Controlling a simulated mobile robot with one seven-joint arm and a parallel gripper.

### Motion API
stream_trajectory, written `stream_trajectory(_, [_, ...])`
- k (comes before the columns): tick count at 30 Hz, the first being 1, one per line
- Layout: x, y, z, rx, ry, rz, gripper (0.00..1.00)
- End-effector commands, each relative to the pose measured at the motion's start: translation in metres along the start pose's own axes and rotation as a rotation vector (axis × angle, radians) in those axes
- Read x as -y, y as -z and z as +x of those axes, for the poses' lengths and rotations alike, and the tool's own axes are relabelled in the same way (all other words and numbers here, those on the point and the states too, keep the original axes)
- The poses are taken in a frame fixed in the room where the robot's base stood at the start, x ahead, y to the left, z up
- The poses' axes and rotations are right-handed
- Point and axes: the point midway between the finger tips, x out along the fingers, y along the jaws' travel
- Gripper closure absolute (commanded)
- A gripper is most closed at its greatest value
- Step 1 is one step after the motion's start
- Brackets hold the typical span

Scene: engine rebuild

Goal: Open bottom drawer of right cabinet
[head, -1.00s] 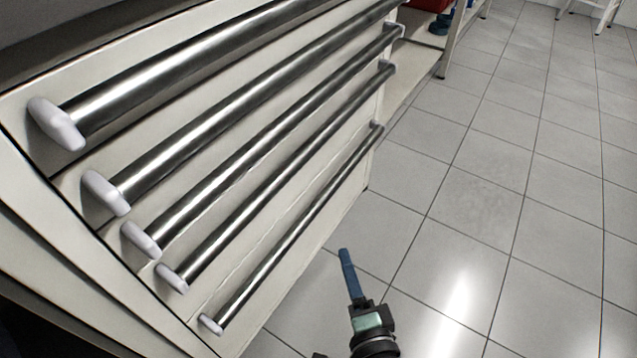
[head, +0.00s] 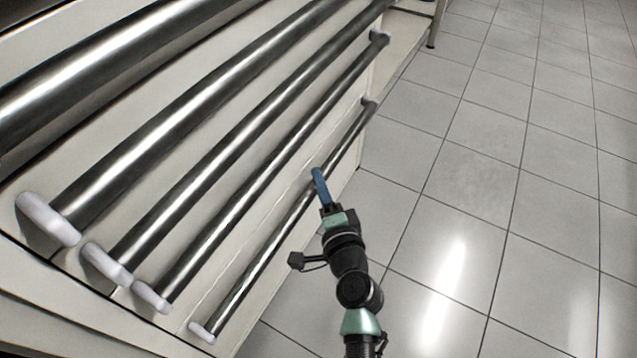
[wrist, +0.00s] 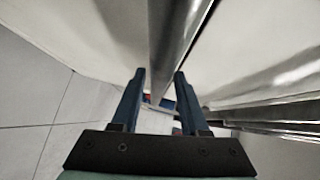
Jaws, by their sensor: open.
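The cabinet (head: 235,262) fills the left of the head view, with several long steel bar handles across its drawer fronts. The lowest bar, the bottom drawer's handle (head: 262,268), runs diagonally from lower left to upper right. My gripper (head: 317,173) is at this bar, past its middle toward the far end, and its fingers hide part of it. In the wrist view my gripper (wrist: 160,73) is open, with a bar handle (wrist: 176,45) running between its two blue fingers. Whether a finger touches the bar cannot be told. The bottom drawer looks shut.
The other bar handles (head: 245,160) lie close above the lowest one. The tiled floor (head: 460,200) to the right is clear. A pale table leg (head: 437,22) stands at the top, beyond the cabinet's far end.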

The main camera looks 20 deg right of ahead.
Motion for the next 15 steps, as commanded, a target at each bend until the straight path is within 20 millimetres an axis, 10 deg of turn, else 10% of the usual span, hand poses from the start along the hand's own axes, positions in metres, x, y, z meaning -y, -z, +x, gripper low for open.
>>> stream_trajectory(15, [0.0003,-0.0008,0.0153,0.001,0.0,-0.001,0.59])
